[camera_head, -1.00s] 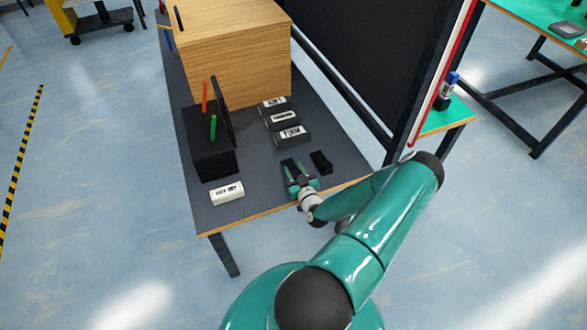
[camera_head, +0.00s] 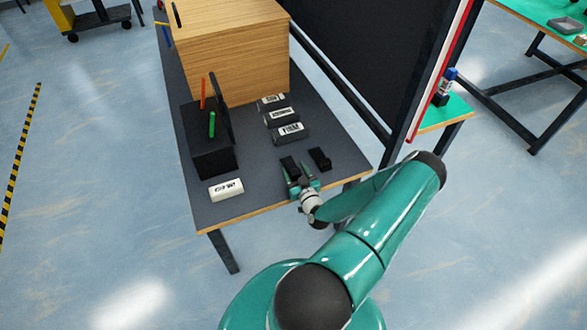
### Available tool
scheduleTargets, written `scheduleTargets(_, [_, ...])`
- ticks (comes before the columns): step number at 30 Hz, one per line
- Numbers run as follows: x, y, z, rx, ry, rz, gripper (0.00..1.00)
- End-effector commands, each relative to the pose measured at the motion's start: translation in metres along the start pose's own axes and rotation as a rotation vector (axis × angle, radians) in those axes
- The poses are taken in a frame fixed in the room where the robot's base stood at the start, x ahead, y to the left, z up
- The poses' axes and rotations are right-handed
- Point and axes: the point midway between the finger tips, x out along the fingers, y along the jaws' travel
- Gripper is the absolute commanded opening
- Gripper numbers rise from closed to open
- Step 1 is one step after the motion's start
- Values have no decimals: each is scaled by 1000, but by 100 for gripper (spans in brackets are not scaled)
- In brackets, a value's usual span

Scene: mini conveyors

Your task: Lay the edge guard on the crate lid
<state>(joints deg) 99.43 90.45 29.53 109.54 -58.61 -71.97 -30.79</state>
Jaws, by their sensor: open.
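Two small black pieces lie near the front right of the dark table. One black piece (camera_head: 289,163) is at my gripper's fingertips; the other black piece (camera_head: 320,158) lies just to its right. I cannot tell for sure which is the edge guard. My gripper (camera_head: 297,173) is open, with its green fingers at the near end of the left piece. Contact cannot be made out.
Several grey labelled blocks (camera_head: 290,133) stand in a row before the crate. A black holder (camera_head: 212,155) with an orange and a green stick stands left. A white labelled block (camera_head: 226,190) lies near the front edge. A dark panel (camera_head: 370,50) rises to the right.

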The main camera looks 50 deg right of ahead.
Motion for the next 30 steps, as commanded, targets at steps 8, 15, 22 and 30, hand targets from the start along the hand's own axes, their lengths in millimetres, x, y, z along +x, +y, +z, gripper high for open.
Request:
scheduleTargets(8, [-63, 1, 1, 1, -2, 0, 58])
scheduleTargets(15, [-108, 1, 1, 0, -1, 1, 58])
scheduleTargets(22, [-122, 1, 1, 0, 1, 0, 58])
scheduleTargets(30, [-113, 1, -3, -28, -37, -40, 58])
